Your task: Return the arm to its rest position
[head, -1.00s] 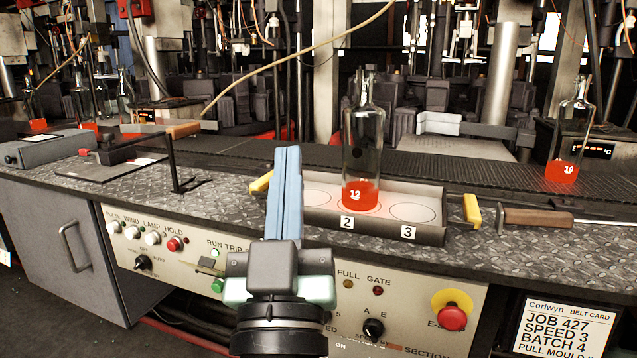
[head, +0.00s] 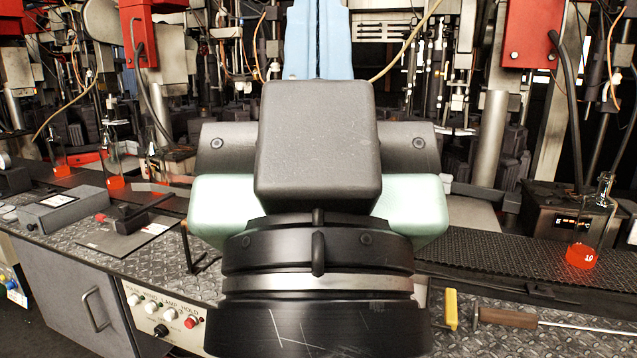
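My gripper (head: 316,40) stands upright, large and close to the camera in the middle of the head view. Its two blue fingers run up past the top edge with only a thin dark line between them. Their tips are out of the frame, so I cannot tell whether they are fully shut or hold anything. The gripper hides the middle of the bench, including most of the tray, of which only a yellow handle (head: 451,309) shows at the right, and the bottle seen there earlier.
A bottle with glowing orange glass marked 19 (head: 583,252) stands on the dark conveyor (head: 490,252) at the right. A wooden-handled tool (head: 508,318) lies on the bench at front right. More orange-bottomed bottles (head: 116,180) stand at the left. Red machine parts (head: 530,35) hang above.

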